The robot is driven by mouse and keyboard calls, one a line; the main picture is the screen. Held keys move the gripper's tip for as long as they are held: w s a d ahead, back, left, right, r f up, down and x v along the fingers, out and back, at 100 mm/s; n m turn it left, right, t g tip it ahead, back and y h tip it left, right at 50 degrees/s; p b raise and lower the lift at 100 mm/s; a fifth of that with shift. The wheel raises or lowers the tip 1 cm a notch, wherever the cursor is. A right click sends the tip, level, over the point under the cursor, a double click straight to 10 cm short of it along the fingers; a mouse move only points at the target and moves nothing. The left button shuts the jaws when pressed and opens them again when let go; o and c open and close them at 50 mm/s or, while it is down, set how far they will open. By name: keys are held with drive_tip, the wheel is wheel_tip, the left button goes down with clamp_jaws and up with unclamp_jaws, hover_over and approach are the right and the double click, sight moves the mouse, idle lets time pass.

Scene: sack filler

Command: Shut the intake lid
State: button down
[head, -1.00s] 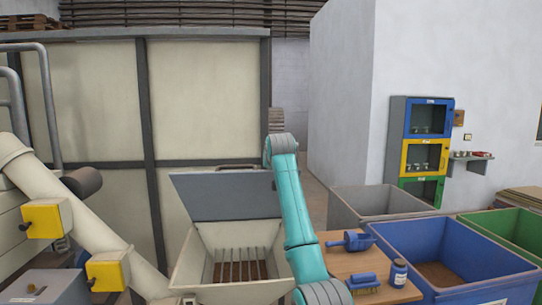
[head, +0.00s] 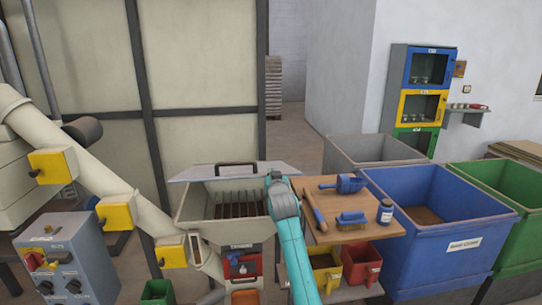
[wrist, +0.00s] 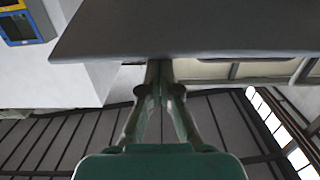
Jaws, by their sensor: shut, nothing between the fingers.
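The intake lid (head: 196,173) is a grey plate with a black handle, hinged at the back of the cream intake hopper (head: 190,213). It leans forward over the hopper at a shallow angle, and the hopper's barred opening still shows below it. In the wrist view the lid (wrist: 190,32) is a broad dark plate across the top. My gripper (wrist: 160,68) is shut and empty, its fingertips at the lid's edge; I cannot tell if they touch. In the head view my teal arm reaches the lid's right side, and the fingers are hidden.
A wooden table (head: 345,232) with a blue scoop (head: 345,184), a brush (head: 352,219) and a jar (head: 385,211) stands right of the hopper. Blue (head: 430,235) and green (head: 483,195) bins stand further right. A slanting pipe (head: 110,170) and control box (head: 70,265) are at left.

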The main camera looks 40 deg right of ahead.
wheel_tip(320, 180, down, 11)
drive_tip(key=s+a, duration=0.1)
drive_tip(key=s, duration=0.1)
drive_tip(key=shift+a+r, duration=0.2)
drive_tip(key=shift+a, duration=0.05)
drive_tip(key=shift+r, duration=0.15)
